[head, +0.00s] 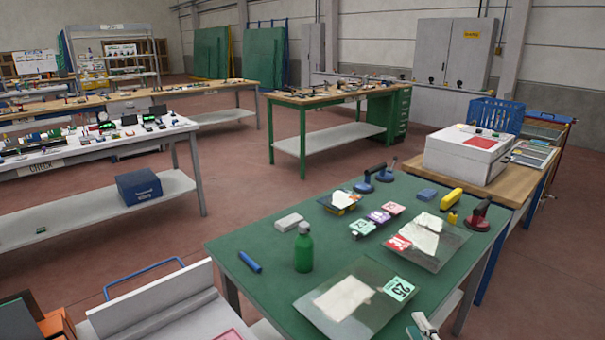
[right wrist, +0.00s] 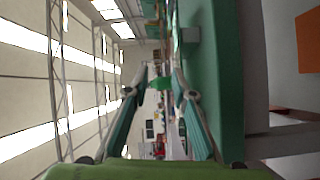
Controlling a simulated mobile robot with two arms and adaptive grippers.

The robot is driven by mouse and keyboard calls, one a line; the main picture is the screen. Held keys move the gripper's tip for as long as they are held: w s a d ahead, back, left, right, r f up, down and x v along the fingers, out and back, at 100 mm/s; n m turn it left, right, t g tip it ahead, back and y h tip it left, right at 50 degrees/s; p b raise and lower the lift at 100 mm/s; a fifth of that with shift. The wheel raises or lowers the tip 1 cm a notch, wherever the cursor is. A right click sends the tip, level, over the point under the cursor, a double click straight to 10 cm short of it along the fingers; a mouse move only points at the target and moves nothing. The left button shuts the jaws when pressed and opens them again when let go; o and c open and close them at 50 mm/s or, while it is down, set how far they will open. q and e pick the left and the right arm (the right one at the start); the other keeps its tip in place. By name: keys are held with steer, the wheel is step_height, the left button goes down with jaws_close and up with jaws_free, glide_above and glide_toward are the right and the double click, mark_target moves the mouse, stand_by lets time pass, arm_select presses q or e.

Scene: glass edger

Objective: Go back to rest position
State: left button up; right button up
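My right gripper (head: 424,328) shows at the bottom edge of the head view, at the near right of the green-topped table (head: 270,285). In the right wrist view its two fingers (right wrist: 157,80) stand apart with nothing held between them. A green bottle (head: 304,248) stands upright on the table, apart from the gripper; it also shows beyond the fingertips in the right wrist view (right wrist: 161,83). My left gripper is not in view.
Glass sheets (head: 365,310) (head: 442,235), a blue marker (head: 250,262), a white block (head: 289,222) and suction lifters (head: 479,214) lie on the table. A white machine (head: 462,156) stands behind at right. Open floor (head: 240,175) lies beyond the table.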

steer(key=s+d+f+m+g+h, duration=0.45)
steer(key=s+m+g+h, duration=0.2)
steer(key=s+m, duration=0.4)
steer(key=s+a+f+m+g+y, duration=0.2)
steer(key=s+a+f+g, duration=0.2)
steer(key=s+a, duration=0.3)
steer(key=s+a+f+m+g+y, duration=0.35)
steer(key=s+a, duration=0.25)
steer(key=s, duration=0.4)
steer(key=s+f+g, duration=0.2)
steer(key=s+f, duration=0.1)
steer(key=f, duration=2.5)
steer(key=s+d+f+n, duration=0.1)
steer(key=s+d+f, duration=0.2)
steer(key=s+f, duration=1.1)
steer(key=shift+s+f+g+h, duration=0.3)
steer(key=shift+s+g, duration=0.1)
steer(key=shift+s, duration=0.8)
